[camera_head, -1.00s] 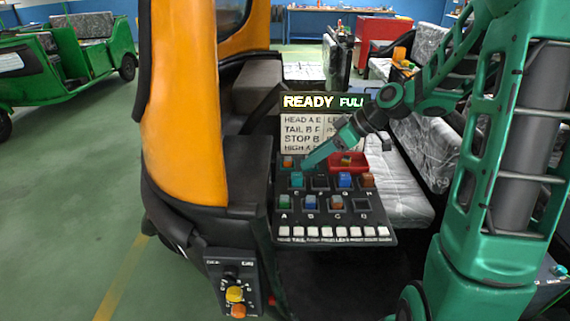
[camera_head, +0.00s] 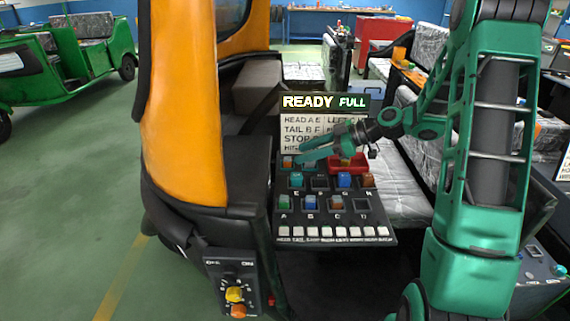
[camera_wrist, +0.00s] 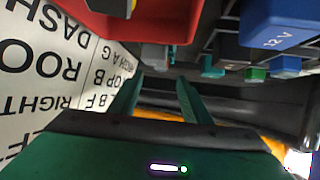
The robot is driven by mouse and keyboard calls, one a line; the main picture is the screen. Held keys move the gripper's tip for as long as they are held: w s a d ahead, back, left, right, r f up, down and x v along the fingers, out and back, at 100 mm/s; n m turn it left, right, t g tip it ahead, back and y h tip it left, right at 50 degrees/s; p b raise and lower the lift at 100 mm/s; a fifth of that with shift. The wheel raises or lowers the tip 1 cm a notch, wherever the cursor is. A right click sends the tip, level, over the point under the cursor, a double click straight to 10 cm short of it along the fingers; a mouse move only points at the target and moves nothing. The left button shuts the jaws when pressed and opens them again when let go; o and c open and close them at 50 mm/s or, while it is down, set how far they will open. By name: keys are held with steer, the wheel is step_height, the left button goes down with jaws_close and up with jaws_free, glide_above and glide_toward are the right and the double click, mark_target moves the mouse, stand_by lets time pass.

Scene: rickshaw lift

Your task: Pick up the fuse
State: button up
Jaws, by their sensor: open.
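Several small coloured fuses sit in rows on the dark sloping panel (camera_head: 332,202); which one the task means I cannot tell. An orange one (camera_head: 288,162) is in the back row, beside my fingertips. A blue fuse (camera_head: 344,179) marked 12 V shows large in the wrist view (camera_wrist: 279,28). My gripper (camera_head: 298,161) is over the panel's back row, left of the red tray. Its two fingers (camera_wrist: 157,98) are apart with nothing visibly held between them. A grey part shows beyond them.
The red tray (camera_head: 347,168) stands right of the fingers, with pieces in it. The label board (camera_head: 315,120) and READY FULL display (camera_head: 325,102) rise behind. White switches (camera_head: 332,232) line the panel's front. A knob box (camera_head: 235,287) hangs lower left.

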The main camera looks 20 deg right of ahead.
mark_target(289, 158)
steer(key=x, duration=0.5)
steer(key=shift+f, duration=0.1)
steer(key=shift+c, duration=0.3)
jaws_close()
